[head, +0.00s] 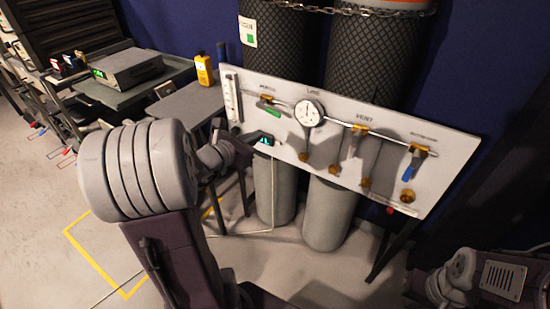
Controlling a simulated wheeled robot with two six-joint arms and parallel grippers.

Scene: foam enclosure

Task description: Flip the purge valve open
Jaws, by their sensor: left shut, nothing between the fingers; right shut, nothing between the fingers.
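A white tilted panel (330,158) carries gauges and valves in front of two cylinders. The leftmost valve, whose label appears to read PURGE, has a green handle (268,109) lying roughly along the pipe under its brass body. My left gripper (248,150) is shut and empty, at the panel's lower left, below the green handle and apart from it in the picture. It overlaps a small dark display (266,141); I cannot tell whether they touch. My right gripper (420,288) is shut and empty, low at the right, well away from the valve and partly hard to make out.
A round dial gauge (309,113) sits right of the green handle. The VENT valve (360,130) and a blue-handled valve (411,165) are farther right. A yellow handheld device (204,71) stands on the grey table (185,108). Wrapped cylinders (285,45) stand behind the panel.

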